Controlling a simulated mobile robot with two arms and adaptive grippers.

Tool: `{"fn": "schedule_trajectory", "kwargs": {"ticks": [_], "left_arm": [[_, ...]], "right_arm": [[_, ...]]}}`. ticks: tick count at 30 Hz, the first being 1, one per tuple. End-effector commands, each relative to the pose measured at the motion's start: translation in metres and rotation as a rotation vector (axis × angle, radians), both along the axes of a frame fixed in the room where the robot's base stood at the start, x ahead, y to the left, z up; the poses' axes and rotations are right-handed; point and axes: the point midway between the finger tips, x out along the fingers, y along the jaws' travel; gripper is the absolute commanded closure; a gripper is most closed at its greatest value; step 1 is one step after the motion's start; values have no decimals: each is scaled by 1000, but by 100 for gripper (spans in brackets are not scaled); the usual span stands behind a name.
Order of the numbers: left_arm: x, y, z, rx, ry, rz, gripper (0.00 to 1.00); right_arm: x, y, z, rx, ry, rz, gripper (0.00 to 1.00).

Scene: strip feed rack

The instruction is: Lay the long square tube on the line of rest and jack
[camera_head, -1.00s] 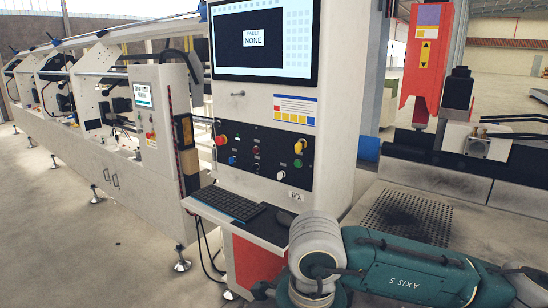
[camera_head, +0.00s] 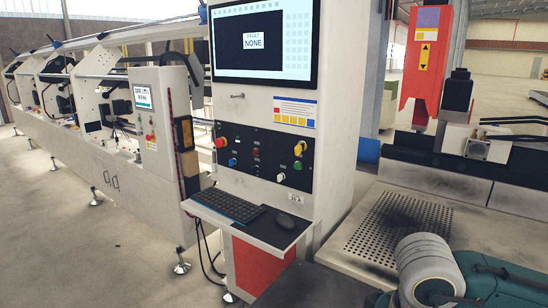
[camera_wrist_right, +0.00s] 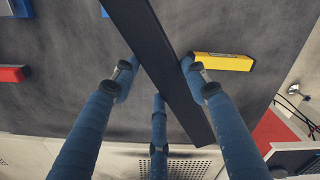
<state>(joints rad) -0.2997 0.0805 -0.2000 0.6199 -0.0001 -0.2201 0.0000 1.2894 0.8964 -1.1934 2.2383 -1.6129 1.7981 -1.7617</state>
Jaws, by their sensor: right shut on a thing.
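A long, straight dark tube (camera_wrist_right: 146,40) crosses the right wrist view from the top towards the lower right. My right gripper (camera_wrist_right: 157,76) has blue fingers on both sides of the tube and is shut on it. The tube's far end runs out of the top of that view. In the head view only part of my right arm shows at the lower right; its gripper and the tube are out of that picture. My left gripper is in neither current view. I cannot make out the rest or the jack for certain.
In the wrist view a yellow block (camera_wrist_right: 222,62), a red block (camera_wrist_right: 14,73) and a blue piece (camera_wrist_right: 18,8) show around a dark grey surface (camera_wrist_right: 70,60). The head view has a control console (camera_head: 262,130) with a keyboard shelf, a perforated plate (camera_head: 385,225) and a red machine (camera_head: 421,60).

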Motion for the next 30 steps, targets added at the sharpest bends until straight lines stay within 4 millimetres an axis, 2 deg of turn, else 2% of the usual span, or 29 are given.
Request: {"fn": "schedule_trajectory", "kwargs": {"ticks": [6, 30], "left_arm": [[0, 0, 0, 0, 0, 0, 60], [0, -1, 0, -1, 0, 0, 60]], "right_arm": [[-1, -6, 2, -3, -7, 77, 100], [-2, -5, 1, 0, -3, 75, 100]]}}
